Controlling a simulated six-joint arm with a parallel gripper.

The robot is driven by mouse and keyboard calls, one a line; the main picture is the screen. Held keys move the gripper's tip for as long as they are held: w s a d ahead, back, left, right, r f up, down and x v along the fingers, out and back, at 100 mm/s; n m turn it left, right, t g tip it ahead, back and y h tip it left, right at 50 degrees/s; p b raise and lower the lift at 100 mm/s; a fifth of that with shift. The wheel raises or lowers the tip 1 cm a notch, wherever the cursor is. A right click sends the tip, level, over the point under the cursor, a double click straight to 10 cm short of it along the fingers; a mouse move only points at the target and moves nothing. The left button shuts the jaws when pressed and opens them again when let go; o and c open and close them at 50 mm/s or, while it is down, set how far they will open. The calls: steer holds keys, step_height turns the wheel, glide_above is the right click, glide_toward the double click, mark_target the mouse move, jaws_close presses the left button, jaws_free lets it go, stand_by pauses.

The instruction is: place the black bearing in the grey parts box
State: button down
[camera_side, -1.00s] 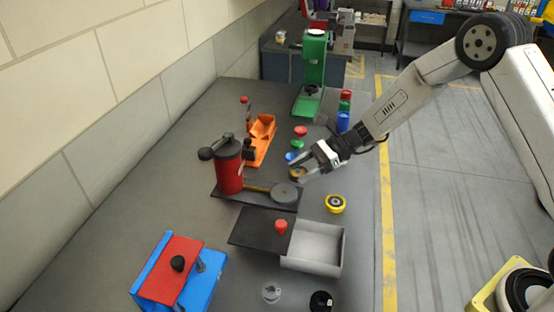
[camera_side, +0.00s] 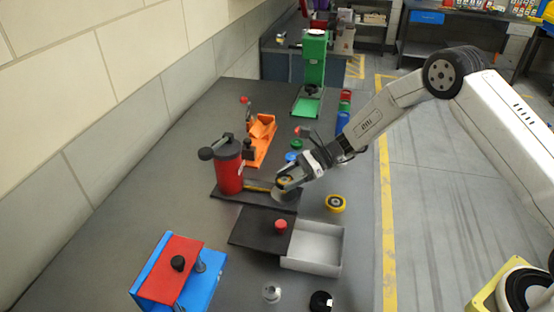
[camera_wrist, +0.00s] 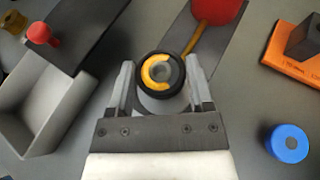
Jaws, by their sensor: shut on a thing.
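The black bearing (camera_wrist: 149,85), with a yellow-orange ring on its face, sits between the fingers of my gripper (camera_wrist: 160,78) in the wrist view. My gripper (camera_side: 287,183) is shut on it and holds it over the black base of the red press in the side view, hiding part of the round grey plate. The grey parts box (camera_side: 314,265) is open and looks empty; it lies nearer the camera than my gripper. The box (camera_wrist: 32,137) also shows at the left of the wrist view. A dark lid (camera_side: 255,231) with a red knob (camera_side: 281,224) adjoins the box.
The red press (camera_side: 230,170) stands left of my gripper. An orange fixture (camera_side: 259,143) and a green press (camera_side: 313,62) stand farther back. A blue and red fixture (camera_side: 170,268) stands at the front left.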

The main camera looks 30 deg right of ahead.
steer(key=shift+f, duration=1.35)
steer(key=shift+f, duration=0.15)
jaws_free()
steer(key=shift+v, duration=3.9)
steer(key=shift+s+a+r+n+g+h, duration=0.15)
steer(key=shift+s+r+n+g+h, duration=0.2)
steer(key=shift+s, duration=0.25)
steer(key=s+d+r+n+h, duration=0.2)
steer(key=s+n+h, duration=0.2)
steer(key=s+n, duration=0.2)
steer(key=s+d+r+n+h, duration=0.1)
steer(key=s+r+n+h, duration=0.2)
steer(key=s+n, duration=0.4)
steer(key=s+d+r+n+h, duration=0.2)
steer(key=s+n+h, duration=0.3)
steer(key=s, duration=0.4)
steer(key=shift+s+d+r+n+h, duration=0.2)
steer(key=shift+d+n+h, duration=0.15)
steer(key=shift+n, duration=0.4)
